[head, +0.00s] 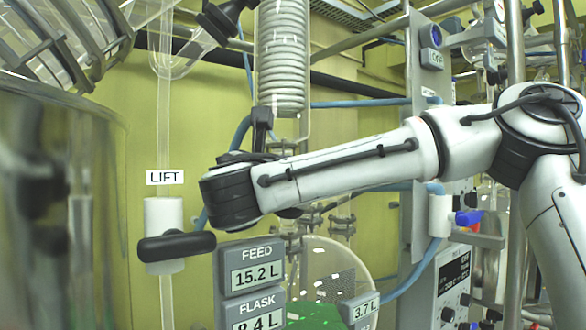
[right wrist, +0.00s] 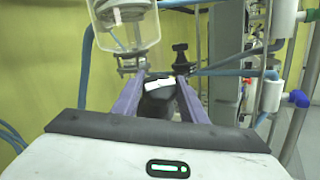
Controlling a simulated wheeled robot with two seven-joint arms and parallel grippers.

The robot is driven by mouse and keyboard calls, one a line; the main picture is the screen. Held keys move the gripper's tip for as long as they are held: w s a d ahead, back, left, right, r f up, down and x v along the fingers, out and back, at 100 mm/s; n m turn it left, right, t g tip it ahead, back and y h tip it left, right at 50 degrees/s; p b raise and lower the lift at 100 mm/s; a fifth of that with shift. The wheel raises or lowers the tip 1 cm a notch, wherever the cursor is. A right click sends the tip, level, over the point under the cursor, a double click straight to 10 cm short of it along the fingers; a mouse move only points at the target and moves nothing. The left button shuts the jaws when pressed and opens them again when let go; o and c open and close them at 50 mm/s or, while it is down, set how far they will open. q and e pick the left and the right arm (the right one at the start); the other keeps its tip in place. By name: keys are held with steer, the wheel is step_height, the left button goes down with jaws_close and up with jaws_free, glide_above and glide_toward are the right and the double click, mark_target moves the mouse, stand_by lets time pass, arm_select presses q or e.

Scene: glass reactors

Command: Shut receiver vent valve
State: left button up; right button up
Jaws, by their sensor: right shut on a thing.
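In the right wrist view, my right gripper (right wrist: 158,92) has its two purple-grey fingers closed on the sides of a dark knob-like handle (right wrist: 156,100). A small white label (right wrist: 160,84) sits at its top, too small to read, so I cannot tell whether this is the receiver vent valve. In the head view my right arm reaches in from the right, and its black wrist hides the gripper and the handle. My left gripper is in neither view.
A LIFT label (head: 165,177) hangs above a white block with a black handle (head: 176,247) at left. FEED and FLASK displays (head: 251,278) stand below my wrist. A metal coil (head: 282,55) rises behind. A glass vessel (right wrist: 125,28) and blue-handled valve (right wrist: 298,99) stand close.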

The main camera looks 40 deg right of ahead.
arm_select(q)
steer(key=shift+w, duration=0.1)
arm_select(e)
steer(key=shift+r, duration=0.15)
steer(key=o, duration=0.8)
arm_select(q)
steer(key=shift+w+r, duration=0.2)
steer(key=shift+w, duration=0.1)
arm_select(e)
steer(key=shift+o, duration=1.3)
arm_select(q)
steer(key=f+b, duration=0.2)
steer(key=b, duration=0.1)
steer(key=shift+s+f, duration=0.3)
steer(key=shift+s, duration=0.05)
arm_select(e)
steer(key=r+v, duration=0.1)
steer(key=v, duration=0.6)
steer(key=shift+a+f, duration=0.2)
steer(key=shift+f, duration=0.3)
